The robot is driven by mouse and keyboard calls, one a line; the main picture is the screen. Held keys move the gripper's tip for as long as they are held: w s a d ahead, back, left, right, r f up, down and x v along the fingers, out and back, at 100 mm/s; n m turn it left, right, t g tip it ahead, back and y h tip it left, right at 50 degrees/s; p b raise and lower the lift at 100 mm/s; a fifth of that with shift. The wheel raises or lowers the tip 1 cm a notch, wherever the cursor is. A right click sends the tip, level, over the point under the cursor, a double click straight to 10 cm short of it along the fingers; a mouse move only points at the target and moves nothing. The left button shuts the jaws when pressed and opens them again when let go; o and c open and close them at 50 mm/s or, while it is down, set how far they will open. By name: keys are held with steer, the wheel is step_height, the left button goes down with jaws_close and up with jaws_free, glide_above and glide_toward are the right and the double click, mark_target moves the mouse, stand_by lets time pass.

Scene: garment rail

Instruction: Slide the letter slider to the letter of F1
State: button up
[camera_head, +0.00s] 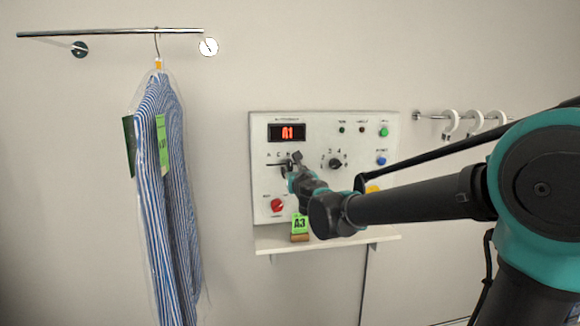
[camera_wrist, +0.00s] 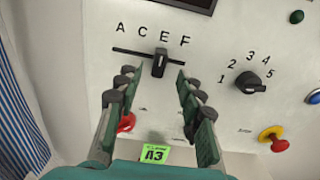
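The letter slider shows in the wrist view as a dark upright knob (camera_wrist: 160,62) on a slot under the letters A, C, E and F. The knob stands under E, left of the letter F (camera_wrist: 185,41). My gripper (camera_wrist: 155,78) is open, with one finger on each side of the knob's line and a gap around it. I cannot tell whether the fingertips reach the knob's depth. In the head view my gripper (camera_head: 291,170) is at the panel's slider and hides part of it.
The control panel (camera_head: 355,120) has a red display (camera_head: 287,132), a number dial (camera_head: 336,163), a red knob (camera_head: 277,205) and several buttons. An A3 tag (camera_head: 300,223) stands on the shelf below. A bagged striped shirt (camera_head: 160,200) hangs at left. Hooks (camera_head: 475,120) are at right.

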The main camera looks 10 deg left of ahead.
mark_target(290, 165)
steer(key=shift+x, duration=3.55)
steer(key=shift+f, duration=0.1)
steer(key=shift+c, duration=0.6)
jaws_close()
